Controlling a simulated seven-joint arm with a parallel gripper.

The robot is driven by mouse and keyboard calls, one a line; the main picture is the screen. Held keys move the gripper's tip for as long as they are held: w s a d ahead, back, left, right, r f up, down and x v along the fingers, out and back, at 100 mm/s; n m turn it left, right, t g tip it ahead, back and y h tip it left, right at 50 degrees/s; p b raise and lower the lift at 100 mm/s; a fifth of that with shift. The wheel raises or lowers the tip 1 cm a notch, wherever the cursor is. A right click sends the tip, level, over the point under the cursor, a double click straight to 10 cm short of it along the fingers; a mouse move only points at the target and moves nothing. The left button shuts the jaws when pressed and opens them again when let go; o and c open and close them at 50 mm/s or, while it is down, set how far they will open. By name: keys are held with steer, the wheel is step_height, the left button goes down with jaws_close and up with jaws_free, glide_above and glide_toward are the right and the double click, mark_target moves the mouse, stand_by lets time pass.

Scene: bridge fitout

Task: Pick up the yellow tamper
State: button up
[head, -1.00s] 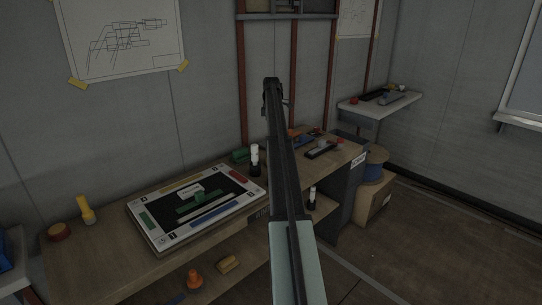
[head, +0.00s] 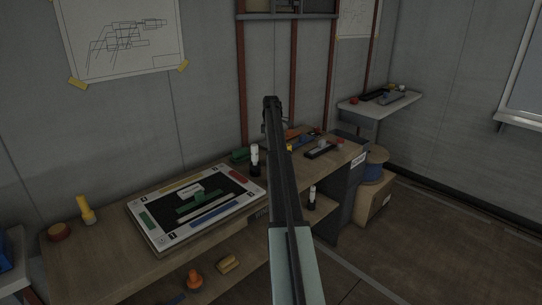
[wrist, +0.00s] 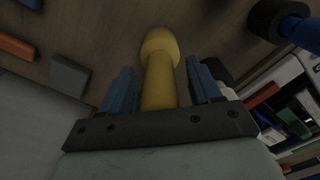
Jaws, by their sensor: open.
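In the wrist view a yellow tamper (wrist: 160,55) with a rounded knob end lies between the two blue fingers of my gripper (wrist: 158,70). The fingers are apart, one on each side of its shaft, with visible gaps. The shaft's near end is hidden behind the gripper's dark crossbar. In the head view my arm hides the gripper and most of this spot; only a small yellow patch (head: 290,147) shows beside the arm, and I cannot tell whether it is the tamper.
Another yellow upright item (head: 86,212) stands at the bench's left beside a red round piece (head: 60,231). A white-framed board (head: 160,240) lies mid-bench. A black-and-white cylinder (head: 255,160) stands by the arm. In the wrist view, orange (wrist: 15,47) and grey (wrist: 69,76) blocks lie left.

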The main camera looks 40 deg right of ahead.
jaws_close()
stand_by(0.4)
